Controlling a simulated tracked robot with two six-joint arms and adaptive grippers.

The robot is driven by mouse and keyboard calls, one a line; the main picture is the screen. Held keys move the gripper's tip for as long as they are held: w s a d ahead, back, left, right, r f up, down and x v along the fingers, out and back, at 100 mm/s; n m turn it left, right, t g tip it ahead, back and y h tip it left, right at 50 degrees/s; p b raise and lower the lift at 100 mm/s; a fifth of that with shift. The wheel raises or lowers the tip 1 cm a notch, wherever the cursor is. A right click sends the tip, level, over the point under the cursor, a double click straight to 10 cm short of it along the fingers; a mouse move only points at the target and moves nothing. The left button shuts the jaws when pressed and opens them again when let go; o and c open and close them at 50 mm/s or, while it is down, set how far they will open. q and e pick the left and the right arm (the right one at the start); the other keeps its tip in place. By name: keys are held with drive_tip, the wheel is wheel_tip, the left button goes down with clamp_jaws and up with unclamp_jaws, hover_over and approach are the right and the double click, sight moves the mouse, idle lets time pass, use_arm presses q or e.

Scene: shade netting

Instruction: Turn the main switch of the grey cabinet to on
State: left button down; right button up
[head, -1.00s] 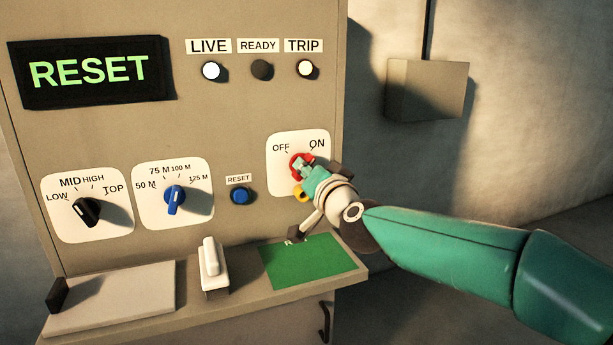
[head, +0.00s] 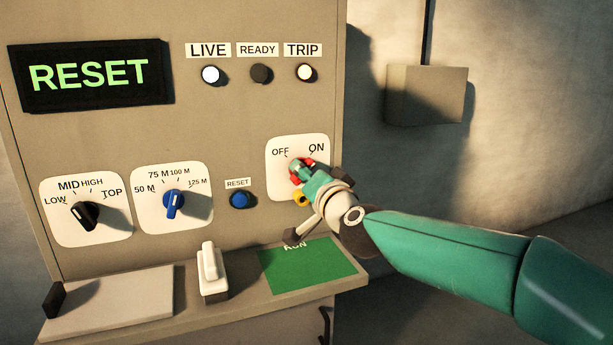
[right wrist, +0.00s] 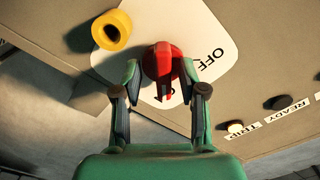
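The main switch is a red rotary knob (head: 310,162) on a white plate (head: 284,150) marked OFF and ON, at the right of the grey cabinet's front (head: 110,125). My right gripper (head: 302,171) is at the knob. In the right wrist view its two fingers (right wrist: 160,76) are drawn in on either side of the red knob (right wrist: 163,60), and the raised red handle lies between them. There the handle points down toward the ON label, which it partly hides. The exact contact of the fingertips is hard to see. My left gripper is not in view.
A yellow part (head: 299,197) sits just below the knob. A shelf holds a white lever (head: 212,270) and a green RUN patch (head: 310,275). A blue reset button (head: 239,200), blue dial (head: 173,203) and black dial (head: 85,215) are to the left. The display (head: 90,74) reads RESET.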

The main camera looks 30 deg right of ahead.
drive_tip(key=shift+s+r, duration=0.1)
drive_tip(key=shift+r, duration=0.05)
drive_tip(key=v, duration=1.1)
drive_tip(key=shift+s+a, duration=0.2)
drive_tip(key=shift+s, duration=0.2)
